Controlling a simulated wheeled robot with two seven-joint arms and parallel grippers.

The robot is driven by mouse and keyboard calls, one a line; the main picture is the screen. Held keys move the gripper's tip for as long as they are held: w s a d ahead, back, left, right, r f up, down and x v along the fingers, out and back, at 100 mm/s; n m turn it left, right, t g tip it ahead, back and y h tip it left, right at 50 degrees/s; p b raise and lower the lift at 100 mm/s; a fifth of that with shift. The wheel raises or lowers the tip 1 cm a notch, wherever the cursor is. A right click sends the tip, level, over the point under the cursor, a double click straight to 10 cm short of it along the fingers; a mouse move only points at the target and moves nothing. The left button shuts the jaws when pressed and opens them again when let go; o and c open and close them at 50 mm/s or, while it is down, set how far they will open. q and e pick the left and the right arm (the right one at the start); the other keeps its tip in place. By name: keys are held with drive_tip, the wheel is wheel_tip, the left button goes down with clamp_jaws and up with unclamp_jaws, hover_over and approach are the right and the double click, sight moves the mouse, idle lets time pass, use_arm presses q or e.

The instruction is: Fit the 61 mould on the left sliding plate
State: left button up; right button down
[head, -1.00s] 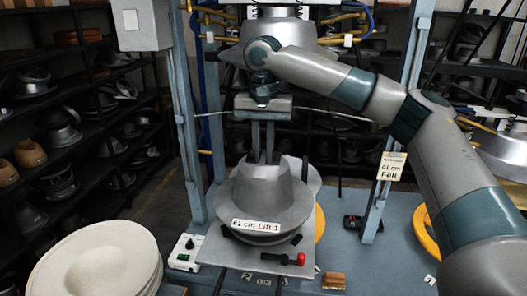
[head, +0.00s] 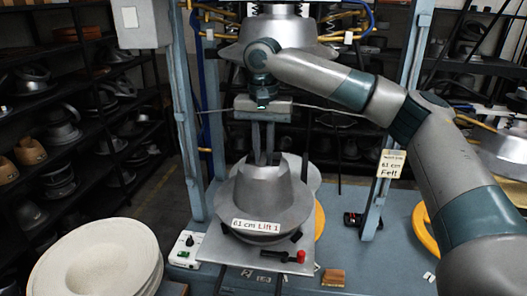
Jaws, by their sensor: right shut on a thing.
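The 61 mould (head: 276,202) is a grey metal crown with a wide brim, labelled "61 cm Lift 1". It is upright over the left sliding plate (head: 215,246), a light metal plate with black clips near the brim and a red-knobbed lever (head: 297,256). I cannot tell whether the brim lies fully flat on the plate. My right gripper (head: 263,160) points straight down and is shut on the top of the mould. Its fingertips are partly hidden by the mould's upper rim. My left gripper is out of view.
The upper press head (head: 275,38) hangs above, behind my right arm. Blue frame posts (head: 190,120) stand on both sides. A stack of pale felt hats (head: 95,262) is at the lower left. A small wooden block (head: 334,278) lies right of the plate.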

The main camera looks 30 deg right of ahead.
drive_tip(key=shift+f, duration=0.1)
idle(0.3)
drive_tip(key=c, duration=1.8)
unclamp_jaws()
drive_tip(key=shift+o, duration=0.8)
drive_tip(key=shift+s, duration=0.1)
drive_tip(key=shift+f, duration=0.1)
drive_tip(key=shift+r+b, duration=0.35)
drive_tip(key=shift+r, duration=0.25)
wheel_tip(320, 180, up, 5)
drive_tip(key=shift+r+b, duration=0.2)
drive_tip(key=shift+b, duration=0.8)
wheel_tip(320, 180, up, 11)
